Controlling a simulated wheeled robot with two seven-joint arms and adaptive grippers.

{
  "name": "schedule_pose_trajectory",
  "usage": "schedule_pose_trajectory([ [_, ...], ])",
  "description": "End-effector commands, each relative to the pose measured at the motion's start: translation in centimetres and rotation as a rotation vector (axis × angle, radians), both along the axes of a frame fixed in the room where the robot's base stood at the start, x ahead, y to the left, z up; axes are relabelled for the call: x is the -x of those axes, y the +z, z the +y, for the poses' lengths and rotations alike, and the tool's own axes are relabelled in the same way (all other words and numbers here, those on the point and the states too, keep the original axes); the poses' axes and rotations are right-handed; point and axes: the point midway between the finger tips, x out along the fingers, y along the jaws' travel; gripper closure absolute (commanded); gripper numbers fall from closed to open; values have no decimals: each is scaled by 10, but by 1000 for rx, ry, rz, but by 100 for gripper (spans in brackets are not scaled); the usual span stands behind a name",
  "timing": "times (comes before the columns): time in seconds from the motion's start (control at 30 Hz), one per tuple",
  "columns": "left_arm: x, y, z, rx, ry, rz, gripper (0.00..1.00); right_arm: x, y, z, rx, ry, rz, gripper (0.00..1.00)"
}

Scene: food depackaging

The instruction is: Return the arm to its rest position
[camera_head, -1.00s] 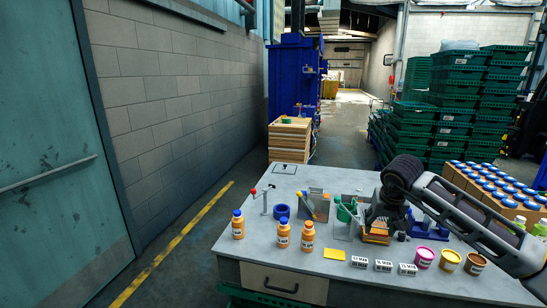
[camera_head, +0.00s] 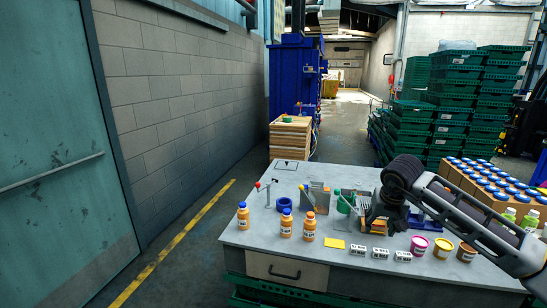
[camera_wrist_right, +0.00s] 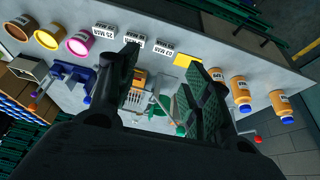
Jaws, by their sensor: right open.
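My right arm comes in from the right in the head view. Its gripper (camera_head: 380,222) points down over the right part of the grey table (camera_head: 310,248), close to a small orange-and-grey holder (camera_head: 362,243). My left gripper is in no view.
Several orange bottles (camera_head: 286,224) stand at the table's left front. A yellow card (camera_head: 334,243), white labelled blocks (camera_head: 380,252) and several tubs (camera_head: 443,248) line the front edge. A bottle crate (camera_head: 490,181) and stacked green crates (camera_head: 440,115) stand at the right.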

Motion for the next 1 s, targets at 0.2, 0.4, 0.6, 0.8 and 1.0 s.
schedule_pose_trajectory([
  [0.2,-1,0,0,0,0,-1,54,-2,-10,10,-56,-17,13,51],
  [0.4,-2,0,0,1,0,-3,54,-4,-24,21,-133,-44,34,51],
  [0.6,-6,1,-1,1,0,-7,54,-6,-43,41,-251,-92,67,51],
  [0.8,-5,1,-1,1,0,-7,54,-9,-71,71,-438,-181,129,51],
  [1.0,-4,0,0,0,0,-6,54,-11,-108,115,-732,-365,252,51],
])
